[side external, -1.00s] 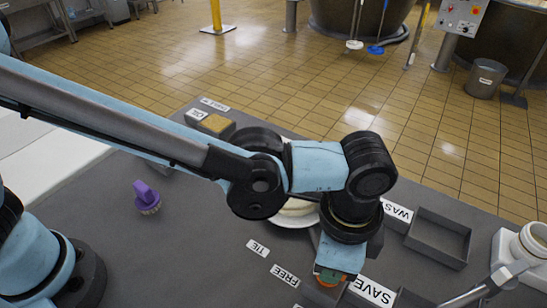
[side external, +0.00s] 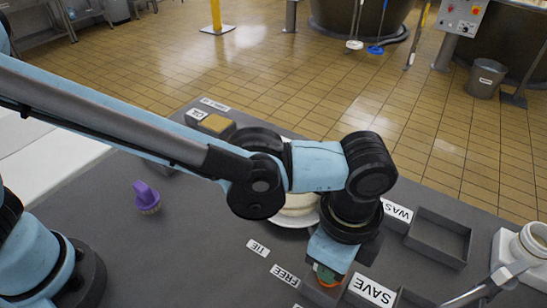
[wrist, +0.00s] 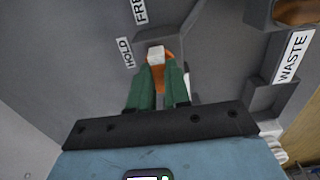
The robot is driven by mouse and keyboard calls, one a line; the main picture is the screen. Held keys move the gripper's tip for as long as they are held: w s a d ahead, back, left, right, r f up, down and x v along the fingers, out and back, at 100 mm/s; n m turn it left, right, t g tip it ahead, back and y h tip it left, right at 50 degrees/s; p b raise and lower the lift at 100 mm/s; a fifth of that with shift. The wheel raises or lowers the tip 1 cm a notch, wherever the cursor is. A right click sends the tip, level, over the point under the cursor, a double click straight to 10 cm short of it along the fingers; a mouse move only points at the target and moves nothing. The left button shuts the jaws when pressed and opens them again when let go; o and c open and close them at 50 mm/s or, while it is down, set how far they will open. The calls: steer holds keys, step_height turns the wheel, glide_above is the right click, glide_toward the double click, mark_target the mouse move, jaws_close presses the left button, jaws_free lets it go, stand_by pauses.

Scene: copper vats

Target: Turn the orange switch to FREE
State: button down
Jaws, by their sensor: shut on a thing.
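The orange switch (wrist: 158,76) sits on a grey box (wrist: 190,46) in the wrist view, with a white end (wrist: 155,54) pointing up the picture. My gripper (wrist: 158,84) has green fingers closed on both sides of the orange handle. In the side view, my gripper (side external: 325,273) is low over the switch, and only a little orange (side external: 327,284) shows below it. The FREE label (side external: 285,275) lies left of it, also at the top of the wrist view (wrist: 140,10). The HOLD label (wrist: 124,53) is left of the switch. I cannot tell which label the switch points to.
A TIE label (side external: 258,248) lies beyond FREE. SAVE (side external: 373,292) and WASTE (side external: 398,211) labels mark grey trays (side external: 438,236) at right. A pale round stack (side external: 296,212) stands behind my wrist. A purple brush (side external: 146,197) is at left, with bare tabletop around it.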

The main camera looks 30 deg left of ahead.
steer(key=c, duration=1.1)
jaws_free()
steer(key=shift+r, duration=0.1)
step_height(320, 180, up, 12)
steer(key=w+a+n+t+h, duration=0.1)
steer(key=w+a+n+t, duration=0.3)
steer(key=a, duration=0.6)
steer(key=w+a+n+g+h, duration=0.15)
steer(key=a+n, duration=0.35)
steer(key=a, duration=0.5)
steer(key=s+a+f+n+t, duration=0.1)
steer(key=a+n, duration=0.2)
steer(key=a, duration=0.2)
steer(key=s+a+f+n+t+y, duration=0.1)
steer(key=a+f+n+t, duration=0.1)
steer(key=a, duration=0.4)
steer(key=s+a+f+n+t+y, duration=0.1)
steer(key=a+f+n, duration=0.1)
steer(key=a+n, duration=0.2)
steer(key=shift+a+t+y, duration=0.25)
steer(key=shift+a+t, duration=0.1)
steer(key=shift+a, duration=0.4)
